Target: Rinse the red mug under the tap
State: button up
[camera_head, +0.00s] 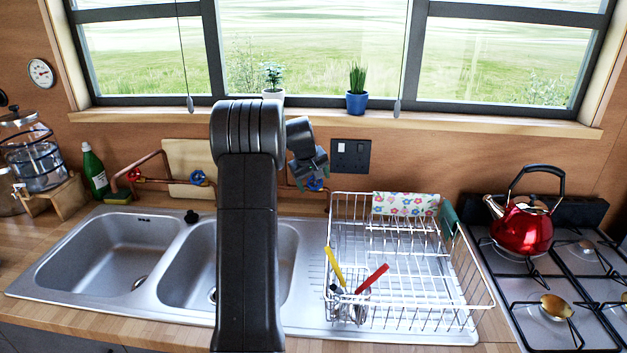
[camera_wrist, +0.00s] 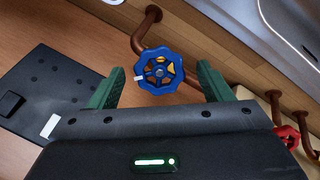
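No red mug shows in either view. My gripper (camera_head: 311,170) is at the back wall, to the right of my arm. In the wrist view its two green fingers (camera_wrist: 162,68) are apart, with nothing held between them. A blue round valve handle (camera_wrist: 158,72) on a copper pipe appears between and beyond the fingertips. In the head view this blue handle (camera_head: 315,184) is just below my gripper. A red handle (camera_wrist: 288,138) is at the right of the wrist view. My arm hides part of the copper pipes.
A double steel sink (camera_head: 110,255) lies left and centre, with another blue handle (camera_head: 198,177) behind it. A wire dish rack (camera_head: 420,265) holds yellow- and red-handled utensils. A red kettle (camera_head: 522,228) stands on the stove. A green bottle (camera_head: 95,170) stands behind the sink.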

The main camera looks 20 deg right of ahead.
jog(key=b+v, duration=0.1)
jog(key=v, duration=1.3)
jog(key=shift+b, duration=0.3)
jog(key=shift+d+f, duration=0.1)
jog(key=shift+d, duration=0.05)
jog(key=p+x, duration=0.1)
jog(key=x, duration=1.2)
jog(key=shift+w+f+p, duration=0.15)
jog(key=shift+f+p, duration=0.2)
jog(key=shift+f, duration=0.05)
jog(key=shift+r, duration=0.1)
